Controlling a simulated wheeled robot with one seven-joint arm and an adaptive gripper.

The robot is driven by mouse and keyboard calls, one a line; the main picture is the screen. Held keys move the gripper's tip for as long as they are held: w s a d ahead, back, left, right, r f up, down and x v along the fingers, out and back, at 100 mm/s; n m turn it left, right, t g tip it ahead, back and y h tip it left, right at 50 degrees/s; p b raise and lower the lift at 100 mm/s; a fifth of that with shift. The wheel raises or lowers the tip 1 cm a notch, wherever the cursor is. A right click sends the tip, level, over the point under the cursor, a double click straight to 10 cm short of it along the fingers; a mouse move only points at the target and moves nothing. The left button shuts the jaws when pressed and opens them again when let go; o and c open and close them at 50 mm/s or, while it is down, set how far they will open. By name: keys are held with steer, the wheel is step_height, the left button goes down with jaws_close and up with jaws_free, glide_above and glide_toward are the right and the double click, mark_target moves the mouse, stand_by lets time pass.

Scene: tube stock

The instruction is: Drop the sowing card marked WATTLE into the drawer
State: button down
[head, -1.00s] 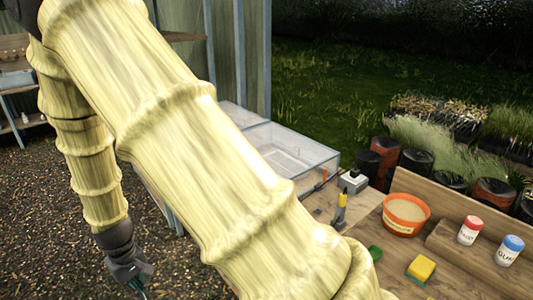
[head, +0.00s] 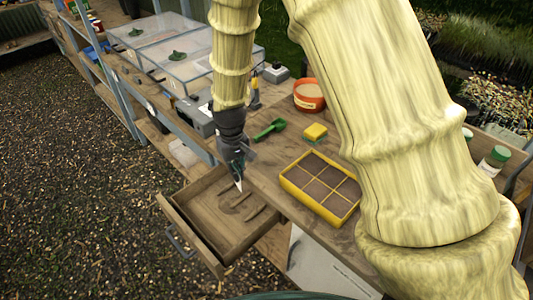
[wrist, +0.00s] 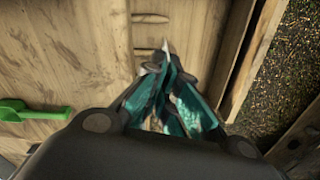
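The wooden drawer (head: 183,222) is pulled out of the bench front, open at the top. Several small wooden strips or slots show inside it near the bench side. My gripper (head: 237,174) points down above the drawer's inner end, close to the bench edge. In the wrist view its teal fingers (wrist: 168,78) are nearly together at the tips. A thin pale card (head: 239,185) sticks out below the fingers; in the wrist view it shows nearly edge-on as a white sliver (wrist: 166,45). No marking on it can be read.
On the bench (head: 258,172) stand a yellow divided tray (head: 291,186), a yellow sponge (head: 315,131), a green scoop (head: 268,129) and an orange pot (head: 309,96). Clear lidded boxes (head: 190,65) stand farther back. Gravel (head: 80,190) lies left of the drawer.

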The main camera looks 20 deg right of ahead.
steer(key=w+d+f+n+b, duration=0.1)
steer(key=w+b, duration=0.1)
steer(key=w+d+f+n+b, duration=0.1)
steer(key=f+n+b, duration=0.1)
steer(key=b, duration=0.1)
steer(key=shift+w, duration=0.35)
stand_by(0.5)
steer(key=c, duration=1.6)
jaws_free()
steer(key=shift+o, duration=0.2)
step_height(320, 180, up, 12)
